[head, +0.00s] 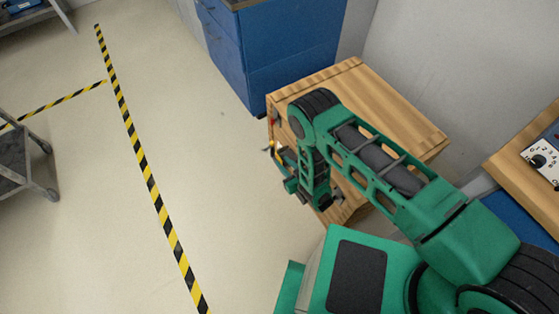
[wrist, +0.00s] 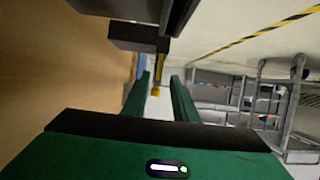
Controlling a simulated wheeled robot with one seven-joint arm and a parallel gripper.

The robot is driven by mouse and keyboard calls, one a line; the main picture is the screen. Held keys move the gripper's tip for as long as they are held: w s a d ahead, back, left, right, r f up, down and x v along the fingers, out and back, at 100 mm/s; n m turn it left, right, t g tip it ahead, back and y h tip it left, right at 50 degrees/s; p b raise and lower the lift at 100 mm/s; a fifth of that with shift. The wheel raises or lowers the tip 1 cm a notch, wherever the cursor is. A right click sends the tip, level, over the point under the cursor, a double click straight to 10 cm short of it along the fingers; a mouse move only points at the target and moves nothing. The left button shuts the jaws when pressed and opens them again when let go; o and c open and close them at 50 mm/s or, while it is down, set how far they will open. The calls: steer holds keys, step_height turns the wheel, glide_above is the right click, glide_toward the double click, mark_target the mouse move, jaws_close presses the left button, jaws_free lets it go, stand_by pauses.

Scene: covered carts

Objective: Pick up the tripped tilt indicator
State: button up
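No tilt indicator can be made out for certain. A small dark and red piece (head: 276,117) shows on the left side of the wooden crate (head: 405,105); it is too small to tell what it is. A thin yellow piece (wrist: 161,72) shows in line with the gap between the fingers. A dark block (wrist: 138,37) is just above it.
A blue cabinet (head: 275,45) stands behind the crate. A wooden surface with a white panel (head: 546,158) is at the right. A grey cart (head: 14,160) stands at the left. The floor with yellow-black tape (head: 148,175) is clear between.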

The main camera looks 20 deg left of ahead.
mark_target(279, 161)
steer(key=x, duration=0.5)
steer(key=shift+w+d, duration=0.1)
jaws_close()
